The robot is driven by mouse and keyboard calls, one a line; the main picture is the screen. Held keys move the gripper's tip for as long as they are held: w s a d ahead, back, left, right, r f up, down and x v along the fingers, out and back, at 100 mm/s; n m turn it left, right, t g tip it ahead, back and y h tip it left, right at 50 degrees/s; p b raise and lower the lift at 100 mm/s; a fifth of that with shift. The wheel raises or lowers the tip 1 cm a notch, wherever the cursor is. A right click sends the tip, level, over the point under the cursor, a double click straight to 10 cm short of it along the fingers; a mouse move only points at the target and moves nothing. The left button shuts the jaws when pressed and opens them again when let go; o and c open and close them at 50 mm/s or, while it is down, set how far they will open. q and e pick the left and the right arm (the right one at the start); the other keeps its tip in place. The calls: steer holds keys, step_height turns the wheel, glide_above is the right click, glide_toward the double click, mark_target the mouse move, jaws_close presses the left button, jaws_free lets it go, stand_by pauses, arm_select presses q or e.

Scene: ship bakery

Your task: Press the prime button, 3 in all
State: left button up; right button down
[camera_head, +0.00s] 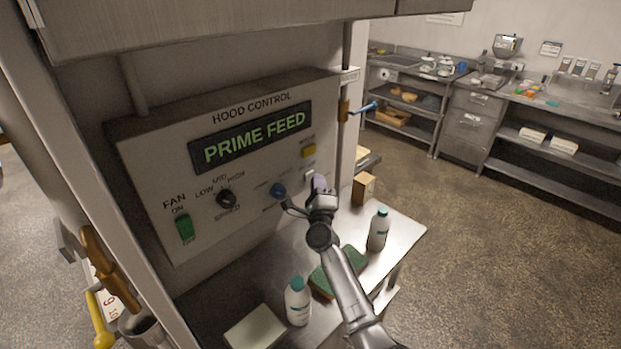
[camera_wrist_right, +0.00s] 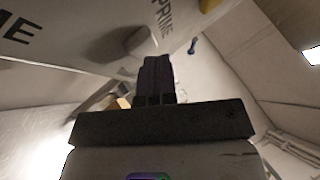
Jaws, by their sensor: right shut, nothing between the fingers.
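The hood control panel (camera_head: 215,225) is a pale, tilted box with a display (camera_head: 250,139) reading PRIME FEED. A pale prime button (camera_head: 308,174) sits low on its right side, partly behind my right gripper (camera_head: 319,184). In the right wrist view, the pale button (camera_wrist_right: 135,42) stands out from the panel beside the word PRIME. My right gripper's dark fingers (camera_wrist_right: 157,72) are shut and empty, with their tips very close to the button. I cannot tell whether they touch it. My left gripper is not in view.
Below, a metal table (camera_head: 405,240) holds white bottles (camera_head: 298,302), a scouring sponge and a wooden block (camera_head: 363,188).

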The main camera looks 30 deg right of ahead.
steer(key=shift+w, duration=0.15)
stand_by(0.6)
steer(key=shift+s+d+p, duration=0.1)
steer(key=shift+s+p, duration=0.45)
steer(key=shift+s, duration=0.3)
steer(key=s+p, duration=0.2)
steer(key=s, duration=0.1)
steer(key=s+d+p, duration=0.1)
steer(key=s, duration=0.1)
stand_by(1.0)
